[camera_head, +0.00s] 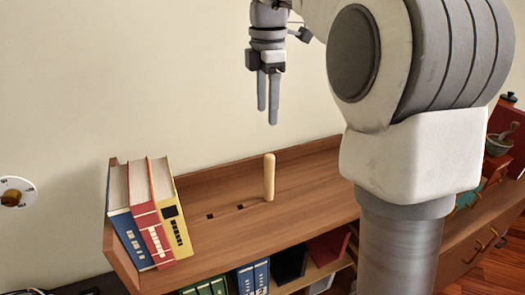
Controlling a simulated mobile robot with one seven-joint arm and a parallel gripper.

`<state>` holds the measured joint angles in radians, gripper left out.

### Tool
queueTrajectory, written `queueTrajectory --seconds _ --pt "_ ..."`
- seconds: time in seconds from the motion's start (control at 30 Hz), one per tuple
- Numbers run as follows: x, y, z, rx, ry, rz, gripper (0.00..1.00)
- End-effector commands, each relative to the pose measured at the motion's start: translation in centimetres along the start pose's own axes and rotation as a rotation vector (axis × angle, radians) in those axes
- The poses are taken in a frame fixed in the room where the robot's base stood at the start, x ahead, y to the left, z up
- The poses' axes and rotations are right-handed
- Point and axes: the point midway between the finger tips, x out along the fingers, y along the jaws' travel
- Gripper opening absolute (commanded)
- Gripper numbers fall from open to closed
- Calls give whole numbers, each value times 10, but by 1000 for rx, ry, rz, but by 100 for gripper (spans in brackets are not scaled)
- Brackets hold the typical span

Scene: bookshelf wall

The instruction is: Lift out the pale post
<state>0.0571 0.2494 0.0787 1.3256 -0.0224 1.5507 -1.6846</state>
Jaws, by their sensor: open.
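The pale post (269,178) is a light, rounded-top peg. It stands upright on the brown top of the bookshelf (225,222), with its lower end at the surface. Whether it sits in a hole is hidden by the post itself. My gripper (268,112) points down above the post, with its two grey fingers apart and nothing between them. The fingertips are clear of the post's top.
Three books, blue (122,218), red (142,214) and yellow (169,211), lean together at the shelf top's left end. Two small dark holes (211,216) lie left of the post. A raised ledge runs along the back wall. My arm hides the right side.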

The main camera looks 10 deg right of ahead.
Motion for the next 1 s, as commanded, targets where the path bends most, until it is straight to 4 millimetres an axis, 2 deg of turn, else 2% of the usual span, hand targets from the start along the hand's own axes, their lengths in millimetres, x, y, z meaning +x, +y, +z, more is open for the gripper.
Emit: queueTrajectory --seconds 0.17,0.27,0.7,0.8,1.0 --pt "1 8 1 -60 5 -16 68" --pt "10 8 1 -66 6 -19 68" --pt "100 5 1 -64 6 -20 68" --pt "113 6 1 -63 6 -18 68" --pt "126 5 1 -63 6 -18 68"
